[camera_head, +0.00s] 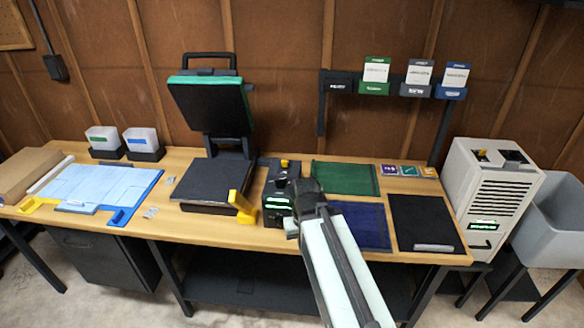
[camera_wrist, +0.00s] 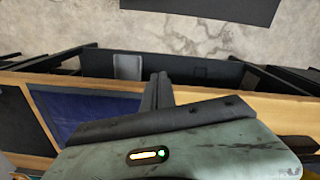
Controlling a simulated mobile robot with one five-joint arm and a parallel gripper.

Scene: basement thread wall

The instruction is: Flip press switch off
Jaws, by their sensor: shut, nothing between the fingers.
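The press (camera_head: 212,120) stands open on the bench, its upper plate raised and a yellow handle (camera_head: 240,203) at its front right. A black control box (camera_head: 278,187) stands right of it, with a yellow switch (camera_head: 284,163) on top and green lit displays on its front. I cannot tell the switch's position. My gripper (camera_head: 302,190) is in front of and beside the box's right side; whether it touches the box is unclear. In the wrist view my gripper (camera_wrist: 158,88) has its dark fingers together with nothing between them. The switch is not visible there.
A green mat (camera_head: 345,178), a blue mat (camera_head: 362,225) and a black mat (camera_head: 425,222) lie right of the box. A white machine (camera_head: 495,195) with its own yellow switch stands beyond the bench's right end. A blue-framed light sheet (camera_head: 95,185) lies at left.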

